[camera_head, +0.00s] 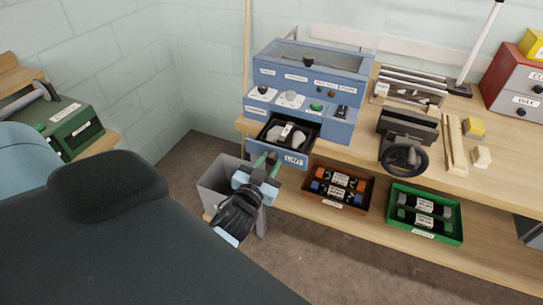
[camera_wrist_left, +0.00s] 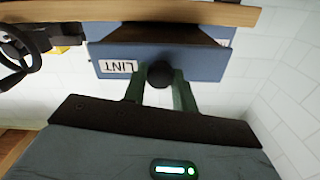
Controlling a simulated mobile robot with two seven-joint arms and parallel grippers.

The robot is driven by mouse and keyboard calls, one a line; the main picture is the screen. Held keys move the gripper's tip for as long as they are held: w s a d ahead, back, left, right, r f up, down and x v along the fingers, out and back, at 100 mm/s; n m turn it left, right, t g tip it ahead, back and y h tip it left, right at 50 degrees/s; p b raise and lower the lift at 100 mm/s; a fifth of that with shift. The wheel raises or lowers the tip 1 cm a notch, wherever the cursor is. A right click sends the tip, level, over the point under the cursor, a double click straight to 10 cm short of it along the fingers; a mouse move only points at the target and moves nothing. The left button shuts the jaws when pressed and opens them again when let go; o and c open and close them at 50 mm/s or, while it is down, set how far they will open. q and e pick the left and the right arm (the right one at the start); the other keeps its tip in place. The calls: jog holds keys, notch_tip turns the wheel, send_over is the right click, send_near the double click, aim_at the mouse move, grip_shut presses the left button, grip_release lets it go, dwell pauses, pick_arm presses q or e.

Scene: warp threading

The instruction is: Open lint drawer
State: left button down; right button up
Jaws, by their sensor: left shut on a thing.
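The blue lint drawer (camera_head: 296,160), labelled LINT, stands pulled out at the lower front of the blue machine (camera_head: 318,78). Its dark inside shows, with grey lint (camera_head: 285,134) in it. My left gripper (camera_head: 264,166) is at the left part of the drawer front. In the left wrist view, the drawer front (camera_wrist_left: 208,64) appears upside down, and its round black knob (camera_wrist_left: 160,74) sits between the two green fingers of my left gripper (camera_wrist_left: 160,90), which are shut on it. In the head view the gripper hides the knob. My right gripper is not in view.
A grey bin (camera_head: 212,185) stands beneath and left of my left gripper. The wooden bench (camera_head: 370,155) carries the machine and a black vise (camera_head: 405,140). A brown tray (camera_head: 338,187) and a green tray (camera_head: 424,214) sit on the lower shelf. The floor in front is clear.

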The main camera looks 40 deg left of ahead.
pick_arm(q)
jog(key=shift+s, duration=0.25)
jog(key=shift+w, duration=0.15)
jog(key=c, duration=1.1)
grip_release()
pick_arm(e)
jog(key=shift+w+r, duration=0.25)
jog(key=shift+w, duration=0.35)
pick_arm(q)
jog(key=b+v, duration=0.1)
jog(key=v, duration=0.7)
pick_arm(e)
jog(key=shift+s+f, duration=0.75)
pick_arm(q)
jog(key=shift+w, duration=0.1)
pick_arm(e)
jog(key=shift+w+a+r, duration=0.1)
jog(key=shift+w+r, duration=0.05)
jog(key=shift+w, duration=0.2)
